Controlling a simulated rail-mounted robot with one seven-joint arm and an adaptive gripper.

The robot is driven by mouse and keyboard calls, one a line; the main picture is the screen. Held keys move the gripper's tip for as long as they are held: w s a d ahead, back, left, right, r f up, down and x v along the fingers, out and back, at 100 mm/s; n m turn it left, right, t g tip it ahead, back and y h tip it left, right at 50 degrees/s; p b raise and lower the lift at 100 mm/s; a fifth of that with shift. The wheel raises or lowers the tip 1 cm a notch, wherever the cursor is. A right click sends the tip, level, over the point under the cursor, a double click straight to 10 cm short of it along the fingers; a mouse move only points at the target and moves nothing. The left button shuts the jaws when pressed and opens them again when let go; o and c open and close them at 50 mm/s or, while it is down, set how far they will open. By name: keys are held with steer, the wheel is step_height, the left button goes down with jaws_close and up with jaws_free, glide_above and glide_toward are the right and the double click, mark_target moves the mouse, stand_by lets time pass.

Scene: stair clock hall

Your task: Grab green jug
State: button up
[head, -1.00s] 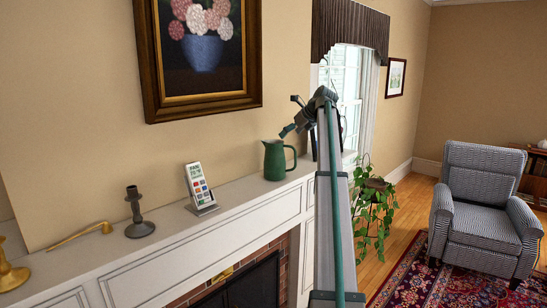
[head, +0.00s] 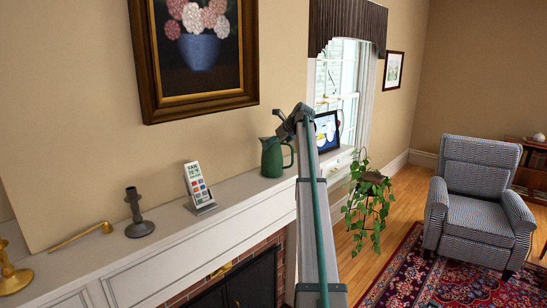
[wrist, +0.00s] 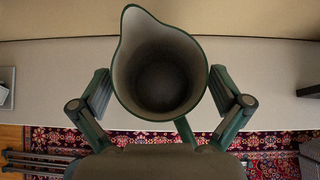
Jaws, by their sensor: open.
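The green jug (head: 271,158) stands upright on the white mantel, its handle on the right in the head view. In the wrist view I look down into the jug's open mouth (wrist: 160,75), with its spout toward the upper left. My gripper (wrist: 160,88) is open, with one finger on each side of the jug. Both fingers look apart from its wall, though how low they reach is hard to tell. In the head view my gripper (head: 285,126) is at the jug's upper right, and the fingers are partly hidden.
A framed painting (head: 200,60) hangs above. A screen (head: 327,131) and hanging plant (head: 368,205) are to the right.

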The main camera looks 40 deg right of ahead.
steer(key=c, duration=1.8)
steer(key=shift+o, duration=0.2)
steer(key=shift+r, duration=0.2)
